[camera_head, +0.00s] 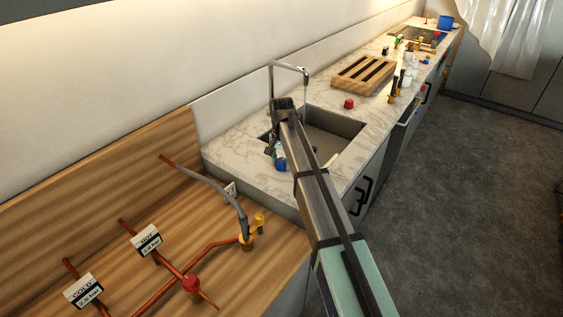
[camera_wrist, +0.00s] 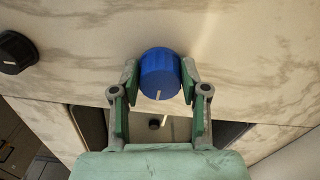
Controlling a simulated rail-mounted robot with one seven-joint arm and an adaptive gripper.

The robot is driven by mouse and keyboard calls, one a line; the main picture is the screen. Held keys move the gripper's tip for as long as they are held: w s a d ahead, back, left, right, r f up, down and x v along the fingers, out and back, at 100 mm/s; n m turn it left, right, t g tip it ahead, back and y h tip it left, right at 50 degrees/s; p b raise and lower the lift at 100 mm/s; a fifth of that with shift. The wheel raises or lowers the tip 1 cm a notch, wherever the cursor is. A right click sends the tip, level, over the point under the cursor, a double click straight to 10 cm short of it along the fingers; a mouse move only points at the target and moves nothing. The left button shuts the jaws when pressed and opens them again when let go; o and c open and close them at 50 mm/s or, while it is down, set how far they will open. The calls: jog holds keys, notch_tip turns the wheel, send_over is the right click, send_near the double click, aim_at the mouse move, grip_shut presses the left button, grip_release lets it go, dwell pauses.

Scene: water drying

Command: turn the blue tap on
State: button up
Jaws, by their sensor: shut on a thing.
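The blue tap (camera_wrist: 160,75) is a round blue knob with a pale mark on its front rim, set on the pale marble surface in the wrist view. My gripper (camera_wrist: 160,80) has its green fingers on the left and right sides of the knob, shut on it. In the head view, my arm reaches to the sink, and its end (camera_head: 284,104) is beside the faucet (camera_head: 289,68). The blue tap is hidden behind my arm in that view.
A black knob (camera_wrist: 15,52) sits left of the blue tap. The sink (camera_head: 345,126) lies right of my arm, with a blue bottle (camera_head: 280,157) at its left. Pipes (camera_head: 190,282) are in front.

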aim_at(281, 161)
jog(key=o, duration=1.1)
jog(key=shift+f, duration=0.15)
jog(key=shift+o, duration=0.2)
notch_tip(281, 161, up, 12)
